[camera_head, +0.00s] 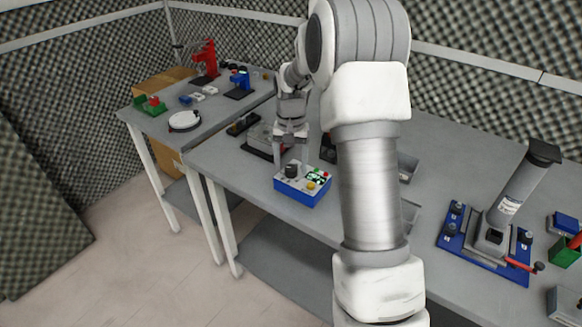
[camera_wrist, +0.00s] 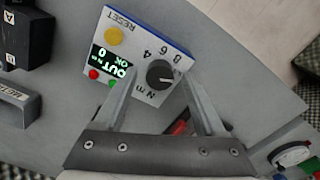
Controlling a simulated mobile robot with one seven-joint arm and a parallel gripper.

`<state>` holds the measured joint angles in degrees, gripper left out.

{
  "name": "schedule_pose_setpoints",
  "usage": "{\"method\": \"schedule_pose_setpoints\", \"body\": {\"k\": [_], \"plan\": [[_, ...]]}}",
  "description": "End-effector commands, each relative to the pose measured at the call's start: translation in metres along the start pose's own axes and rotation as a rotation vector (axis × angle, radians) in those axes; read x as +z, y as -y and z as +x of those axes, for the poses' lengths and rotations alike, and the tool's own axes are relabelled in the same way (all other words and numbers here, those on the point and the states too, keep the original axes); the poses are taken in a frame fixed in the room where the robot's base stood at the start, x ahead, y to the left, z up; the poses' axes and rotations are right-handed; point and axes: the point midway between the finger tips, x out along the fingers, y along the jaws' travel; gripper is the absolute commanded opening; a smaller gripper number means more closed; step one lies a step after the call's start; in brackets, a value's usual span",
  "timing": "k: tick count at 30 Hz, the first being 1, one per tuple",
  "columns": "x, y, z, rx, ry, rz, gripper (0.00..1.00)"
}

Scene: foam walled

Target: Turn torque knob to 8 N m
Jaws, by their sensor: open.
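The torque knob (camera_wrist: 160,74) is a black dial with a pale pointer line on a blue-sided box with a light top. Numbers 4, 6 and 8 and "N m" are printed around it. The box (camera_head: 303,196) stands near the front edge of the bench, with the knob (camera_head: 291,171) at its left.
Dark blocks (camera_wrist: 28,38) marked A and B stand beside the box in the wrist view. A large tool on a blue base (camera_head: 484,243) is at the right of the bench. A second table (camera_head: 200,112) with several items is at the back left.

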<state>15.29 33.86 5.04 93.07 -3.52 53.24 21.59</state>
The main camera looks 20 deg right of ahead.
Motion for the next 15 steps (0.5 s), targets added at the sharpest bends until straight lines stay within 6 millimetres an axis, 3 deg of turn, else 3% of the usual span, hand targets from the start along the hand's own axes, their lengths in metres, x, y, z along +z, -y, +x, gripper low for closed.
{"method": "schedule_pose_setpoints", "body": {"k": [11, 15], "plan": [[0.0000, -0.0001, 0.0060, 0.000, 0.000, 0.000, 0.72], [0.0000, -0.0001, 0.0058, 0.000, 0.000, 0.000, 0.47]]}}
